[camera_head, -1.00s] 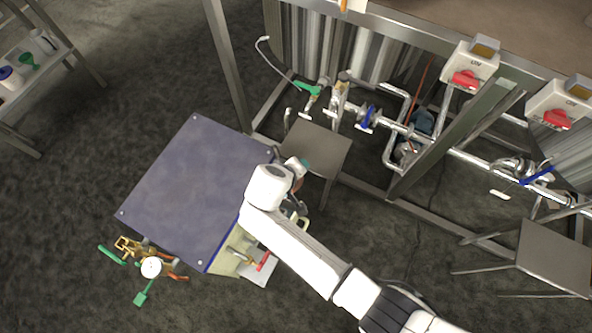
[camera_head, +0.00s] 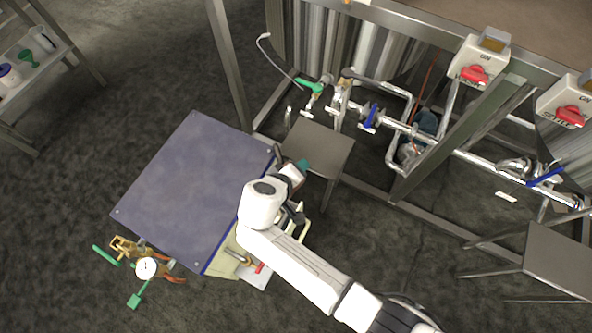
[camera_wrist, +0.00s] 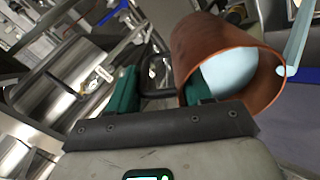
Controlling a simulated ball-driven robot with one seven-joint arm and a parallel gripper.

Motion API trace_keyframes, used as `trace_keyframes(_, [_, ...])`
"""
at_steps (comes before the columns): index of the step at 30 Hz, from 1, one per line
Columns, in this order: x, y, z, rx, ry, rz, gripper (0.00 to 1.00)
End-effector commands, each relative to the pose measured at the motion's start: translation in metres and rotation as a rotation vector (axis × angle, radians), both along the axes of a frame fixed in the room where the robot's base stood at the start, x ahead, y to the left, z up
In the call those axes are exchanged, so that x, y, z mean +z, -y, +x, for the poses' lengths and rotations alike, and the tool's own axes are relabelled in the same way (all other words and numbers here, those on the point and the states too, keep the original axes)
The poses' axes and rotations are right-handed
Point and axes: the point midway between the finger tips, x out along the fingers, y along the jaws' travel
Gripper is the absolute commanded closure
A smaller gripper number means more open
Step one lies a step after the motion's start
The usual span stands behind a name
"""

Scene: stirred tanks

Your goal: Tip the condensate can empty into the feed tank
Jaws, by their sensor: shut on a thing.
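The copper-brown can (camera_wrist: 205,50) is close up in the wrist view, lying well tilted in the picture with its mouth toward the lower right. Pale blue contents (camera_wrist: 228,72) show inside it. My gripper (camera_wrist: 158,88) has green fingertips and is shut on the can's dark handle (camera_wrist: 155,68). In the head view my gripper (camera_head: 301,166) is beside the right edge of the blue-grey panel, and my arm hides the can. Steel tanks stand behind the frame, one at the top middle (camera_head: 375,40); I cannot tell which is the feed tank.
A blue-grey panel (camera_head: 190,185) lies left of my arm, with brass fittings and a gauge (camera_head: 146,268) at its front. A small steel table (camera_head: 318,148) stands beyond the gripper. Pipes and valves (camera_head: 370,116) run along the frame. Open floor lies to the left.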

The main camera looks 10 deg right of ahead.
Motion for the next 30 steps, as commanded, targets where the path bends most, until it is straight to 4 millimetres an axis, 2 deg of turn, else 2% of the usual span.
trace_keyframes(30, [-0.0008,-0.0053,-0.0059,0.001,0.139,-0.105,1.0])
